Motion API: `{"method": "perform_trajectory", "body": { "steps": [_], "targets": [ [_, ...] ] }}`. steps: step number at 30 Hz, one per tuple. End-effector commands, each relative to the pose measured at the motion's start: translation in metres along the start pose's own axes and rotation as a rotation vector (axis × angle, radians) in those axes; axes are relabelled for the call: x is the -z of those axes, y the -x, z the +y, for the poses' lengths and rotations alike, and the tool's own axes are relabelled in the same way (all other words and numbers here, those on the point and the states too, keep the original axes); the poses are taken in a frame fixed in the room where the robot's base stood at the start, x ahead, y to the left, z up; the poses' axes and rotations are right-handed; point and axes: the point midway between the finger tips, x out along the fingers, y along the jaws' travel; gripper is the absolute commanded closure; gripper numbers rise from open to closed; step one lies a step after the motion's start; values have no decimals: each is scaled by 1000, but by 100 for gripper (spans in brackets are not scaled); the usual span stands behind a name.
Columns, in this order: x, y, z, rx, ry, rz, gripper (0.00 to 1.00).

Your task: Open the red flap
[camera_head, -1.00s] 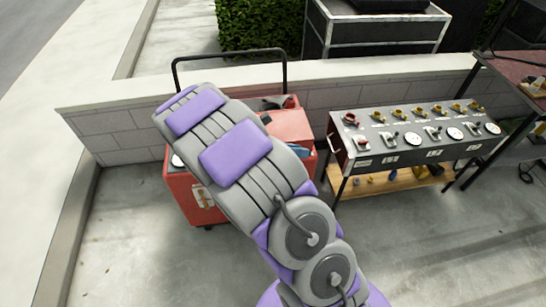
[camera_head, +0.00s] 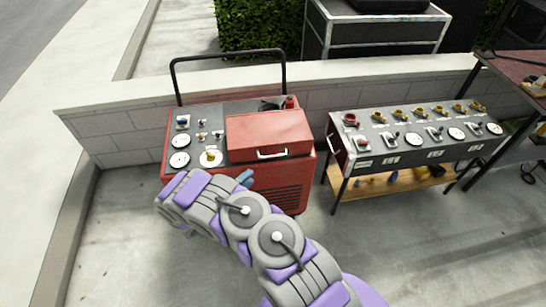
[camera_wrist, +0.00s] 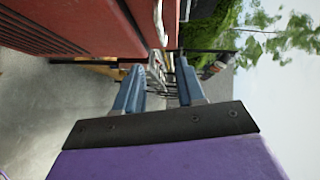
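The red flap (camera_head: 268,133) is a box-like red lid with a pale bar handle (camera_head: 271,154) on its front edge. It lies closed on top of the red cart (camera_head: 285,185). In the wrist view the handle (camera_wrist: 158,20) shows at the top, beside the flap's edge (camera_wrist: 171,22). My gripper (camera_head: 245,178) is in front of the cart, below and left of the handle, partly hidden by my wrist. In the wrist view its two blue fingers (camera_wrist: 159,82) are apart with nothing between them. The gripper is apart from the handle.
Gauges and knobs (camera_head: 196,145) cover the cart's top left of the flap. A black push bar (camera_head: 228,55) rises behind it. A valve panel table (camera_head: 415,140) stands to the right. A low block wall (camera_head: 110,140) runs behind. The concrete floor in front is clear.

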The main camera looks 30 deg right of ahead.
Motion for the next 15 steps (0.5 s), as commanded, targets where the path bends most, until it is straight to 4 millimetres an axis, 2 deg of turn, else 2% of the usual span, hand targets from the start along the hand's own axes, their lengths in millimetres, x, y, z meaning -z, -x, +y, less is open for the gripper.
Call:
{"method": "perform_trajectory", "body": {
  "steps": [5,15],
  "targets": [
    [0,-19,2,1,2,3,61],
    [0,-86,2,0,-1,3,61]
  ]
}}
